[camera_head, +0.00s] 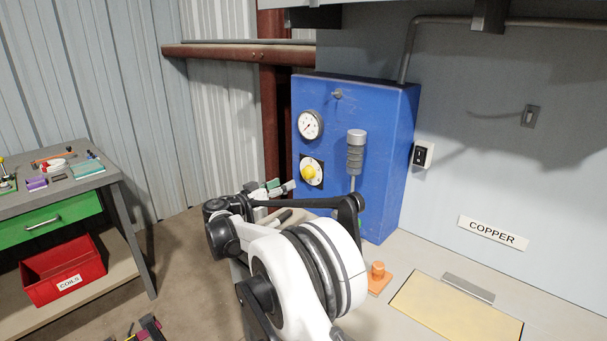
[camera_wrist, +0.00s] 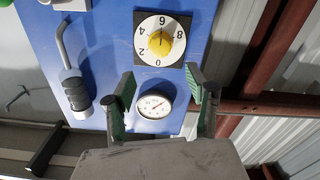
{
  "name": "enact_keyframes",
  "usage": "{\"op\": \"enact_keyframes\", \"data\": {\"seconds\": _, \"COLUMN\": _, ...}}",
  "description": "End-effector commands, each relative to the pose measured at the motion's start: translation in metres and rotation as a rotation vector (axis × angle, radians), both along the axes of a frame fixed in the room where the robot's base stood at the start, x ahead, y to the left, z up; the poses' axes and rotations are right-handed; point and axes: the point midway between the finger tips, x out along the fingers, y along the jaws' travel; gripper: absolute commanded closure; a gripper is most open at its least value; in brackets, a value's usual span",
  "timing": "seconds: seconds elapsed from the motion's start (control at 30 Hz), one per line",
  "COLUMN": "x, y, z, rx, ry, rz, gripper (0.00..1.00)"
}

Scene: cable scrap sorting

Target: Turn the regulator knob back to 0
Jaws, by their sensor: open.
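The yellow regulator knob (camera_head: 308,173) sits on a white dial on the front of the blue box, below a round gauge. In the wrist view the knob (camera_wrist: 161,41) is near the top, and its dial (camera_wrist: 146,55) shows the figures 0, 2, 4, 6 and 8. I cannot tell surely which figure the knob points to. My gripper (camera_wrist: 160,82) is open with green-padded fingers and nothing between them. In that view its fingertips lie short of the knob, on either side of the gauge. In the head view my gripper (camera_head: 275,188) is left of the knob.
The gauge (camera_head: 310,125) and a grey cylinder (camera_head: 355,152) on a pipe are on the blue box (camera_head: 385,130). A workbench (camera_head: 125,190) with a red bin (camera_head: 62,272) is at left.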

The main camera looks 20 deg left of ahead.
Motion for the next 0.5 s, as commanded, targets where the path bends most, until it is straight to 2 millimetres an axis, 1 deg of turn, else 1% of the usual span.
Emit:
{"op": "enact_keyframes", "data": {"seconds": 0.03, "x": 0.009, "y": -0.004, "z": 0.000, "rx": 0.000, "ry": 0.000, "rz": -0.002, "gripper": 0.49}}
{"op": "enact_keyframes", "data": {"seconds": 0.2, "x": 0.039, "y": -0.016, "z": -0.001, "rx": 0.000, "ry": 0.001, "rz": -0.001, "gripper": 0.49}}
{"op": "enact_keyframes", "data": {"seconds": 0.4, "x": 0.073, "y": -0.029, "z": -0.001, "rx": 0.000, "ry": 0.001, "rz": -0.001, "gripper": 0.49}}
{"op": "enact_keyframes", "data": {"seconds": 0.5, "x": 0.085, "y": -0.034, "z": 0.000, "rx": 0.000, "ry": 0.001, "rz": -0.001, "gripper": 0.49}}
